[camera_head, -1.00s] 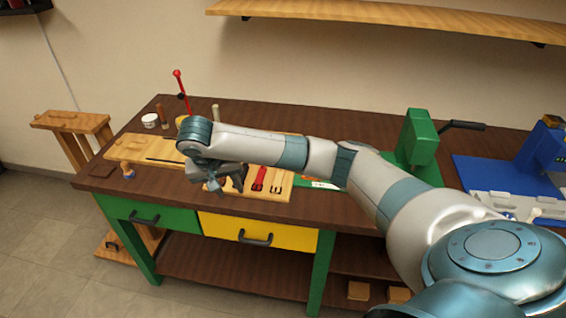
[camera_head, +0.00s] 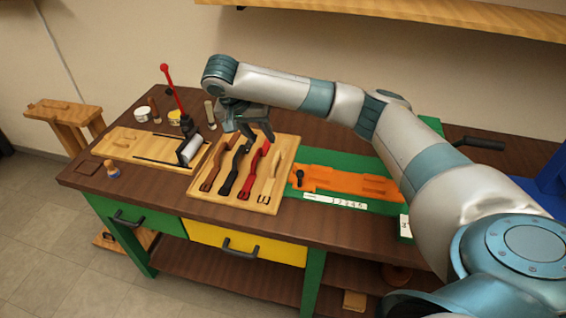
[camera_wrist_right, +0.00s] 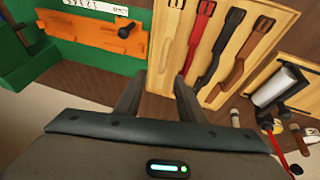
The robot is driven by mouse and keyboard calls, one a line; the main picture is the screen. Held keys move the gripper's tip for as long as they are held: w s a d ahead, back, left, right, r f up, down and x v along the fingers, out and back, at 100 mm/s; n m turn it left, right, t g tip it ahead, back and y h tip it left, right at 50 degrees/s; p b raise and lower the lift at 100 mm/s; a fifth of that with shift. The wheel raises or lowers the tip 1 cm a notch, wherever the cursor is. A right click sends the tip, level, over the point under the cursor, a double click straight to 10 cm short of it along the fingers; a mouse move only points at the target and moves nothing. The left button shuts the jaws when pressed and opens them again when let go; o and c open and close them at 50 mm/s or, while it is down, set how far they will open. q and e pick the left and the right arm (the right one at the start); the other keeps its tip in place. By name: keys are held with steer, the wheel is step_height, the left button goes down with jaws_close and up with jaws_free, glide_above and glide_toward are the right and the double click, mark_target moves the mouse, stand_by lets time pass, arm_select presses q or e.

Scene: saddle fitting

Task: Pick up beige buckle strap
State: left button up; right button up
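The beige buckle strap (camera_head: 271,180) lies on a wooden tray, at the right end of a row of straps. My right gripper (camera_head: 248,134) is above the far part of the tray, over the dark straps' far ends and apart from the beige strap. In the right wrist view its two fingers (camera_wrist_right: 157,92) are spread with nothing between them. My left gripper is not in view.
The tray (camera_head: 204,196) also holds a red strap (camera_head: 251,173), a black strap (camera_head: 233,171) and a brown strap (camera_head: 213,170). To its right is a green board with an orange piece (camera_head: 345,183). A red-handled lever tool (camera_head: 173,92) stands behind left.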

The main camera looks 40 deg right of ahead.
steer(key=p, duration=0.4)
glide_toward(275, 158)
steer(key=x, duration=0.2)
steer(key=s+x, duration=0.1)
steer(key=x, duration=0.1)
steer(key=shift+d+f, duration=0.2)
steer(key=shift+f, duration=0.2)
steer(key=shift+d+f, duration=0.1)
steer(key=shift+f, duration=0.35)
steer(key=shift+w, duration=0.15)
steer(key=shift+w+d+f+p, duration=0.3)
steer(key=shift+f+p, duration=0.2)
steer(key=shift+p, duration=0.1)
steer(key=p+x, duration=0.1)
steer(key=x, duration=0.1)
steer(key=shift+w+d+f, duration=0.1)
steer(key=shift+w+f, duration=0.15)
steer(key=shift+f, duration=0.05)
steer(key=shift+d+f, duration=0.25)
steer(key=shift+f, duration=0.35)
